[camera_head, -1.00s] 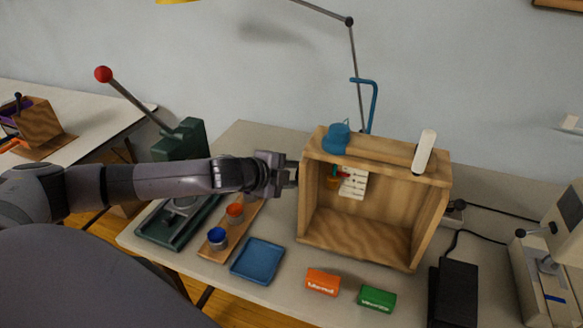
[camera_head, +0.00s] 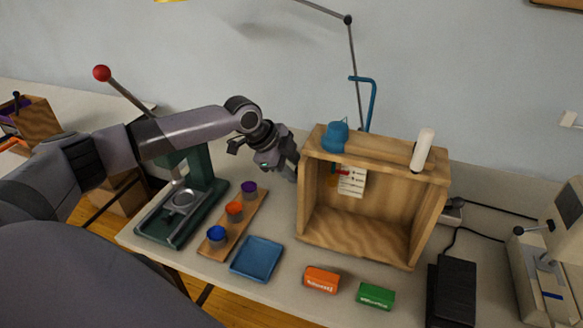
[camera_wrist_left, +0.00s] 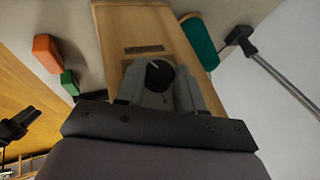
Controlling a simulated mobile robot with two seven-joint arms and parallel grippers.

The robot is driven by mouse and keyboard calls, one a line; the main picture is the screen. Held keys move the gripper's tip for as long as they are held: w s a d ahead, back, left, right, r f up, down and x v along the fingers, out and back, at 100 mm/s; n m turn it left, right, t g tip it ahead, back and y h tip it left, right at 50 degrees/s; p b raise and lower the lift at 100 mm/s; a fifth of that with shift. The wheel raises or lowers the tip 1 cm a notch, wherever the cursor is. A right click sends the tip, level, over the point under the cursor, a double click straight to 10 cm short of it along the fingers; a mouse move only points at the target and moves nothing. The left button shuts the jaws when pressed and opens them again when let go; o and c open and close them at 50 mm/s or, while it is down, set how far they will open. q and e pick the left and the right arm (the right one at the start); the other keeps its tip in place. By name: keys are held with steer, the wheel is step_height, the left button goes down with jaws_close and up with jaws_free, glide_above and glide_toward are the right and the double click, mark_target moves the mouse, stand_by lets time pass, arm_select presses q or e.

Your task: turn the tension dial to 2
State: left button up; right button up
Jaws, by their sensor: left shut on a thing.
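The tension dial (camera_wrist_left: 159,76) is a round black knob with a white pointer mark, on a grey plate on the wooden box's side. In the left wrist view its pointer aims up and slightly left. I cannot read any numbers around it. My left gripper (camera_wrist_left: 156,88) has its two fingers on either side of the knob and is shut on it. In the head view, my left gripper (camera_head: 291,170) is at the left side of the wooden box (camera_head: 355,247), and the dial is hidden there.
In front of the box lie a blue tray (camera_head: 257,259), an orange block (camera_head: 321,280) and a green block (camera_head: 375,296). A rack of small cups (camera_head: 228,232) and a green press (camera_head: 203,188) stand to the left. A black pedal (camera_head: 453,292) is at the right.

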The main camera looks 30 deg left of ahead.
arm_select(q)
steer(key=shift+w+g, duration=0.1)
steer(key=shift+g, duration=0.4)
steer(key=o, duration=1)
steer(key=shift+b+v, duration=0.4)
steer(key=shift+v, duration=3.2)
steer(key=shift+w+a, duration=0.1)
